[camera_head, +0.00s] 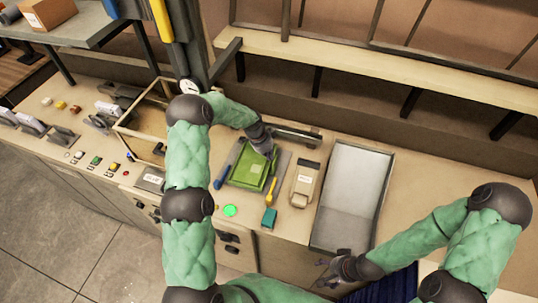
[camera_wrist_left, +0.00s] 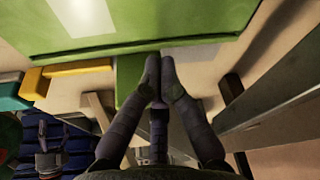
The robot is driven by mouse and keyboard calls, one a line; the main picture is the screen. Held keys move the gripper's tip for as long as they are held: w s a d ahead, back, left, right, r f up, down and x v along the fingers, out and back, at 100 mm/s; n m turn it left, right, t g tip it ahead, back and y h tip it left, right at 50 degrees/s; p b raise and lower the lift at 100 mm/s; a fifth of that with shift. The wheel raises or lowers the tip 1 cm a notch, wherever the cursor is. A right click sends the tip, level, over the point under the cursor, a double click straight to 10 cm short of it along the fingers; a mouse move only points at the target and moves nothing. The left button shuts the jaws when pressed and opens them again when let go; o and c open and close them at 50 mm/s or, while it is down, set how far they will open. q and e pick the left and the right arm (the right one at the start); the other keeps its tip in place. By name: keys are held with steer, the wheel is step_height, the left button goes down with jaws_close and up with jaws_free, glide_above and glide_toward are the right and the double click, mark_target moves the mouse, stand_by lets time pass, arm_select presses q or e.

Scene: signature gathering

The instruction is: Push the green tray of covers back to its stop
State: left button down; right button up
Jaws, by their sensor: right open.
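The green tray (camera_head: 245,172) lies on the counter in the middle of the head view, on a grey base. In the left wrist view the green tray (camera_wrist_left: 130,25) fills the top, with a green tab (camera_wrist_left: 130,75) coming down from its edge. My left gripper (camera_head: 270,150) is at the tray's back right corner. In the left wrist view its fingertips (camera_wrist_left: 158,60) are together, right beside the tab and close to the tray edge; I cannot tell whether they touch it. My right gripper (camera_head: 330,270) is open and empty by the front of the grey bin.
A labelled beige box (camera_head: 304,184) and a large empty grey bin (camera_head: 350,200) stand right of the tray. A yellow-handled tool (camera_head: 271,188), a teal block (camera_head: 269,217) and a green disc (camera_head: 230,210) lie near its front. A wooden-framed box (camera_head: 145,125) is to the left.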

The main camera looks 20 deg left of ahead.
arm_select(q)
steer(key=shift+w+d+f+b, duration=0.15)
steer(key=shift+w+d+b, duration=0.25)
steer(key=shift+d+b, duration=0.5)
steer(key=shift+w+b, duration=0.1)
steer(key=shift+b, duration=0.2)
steer(key=shift+r, duration=0.2)
steer(key=shift+a, duration=0.1)
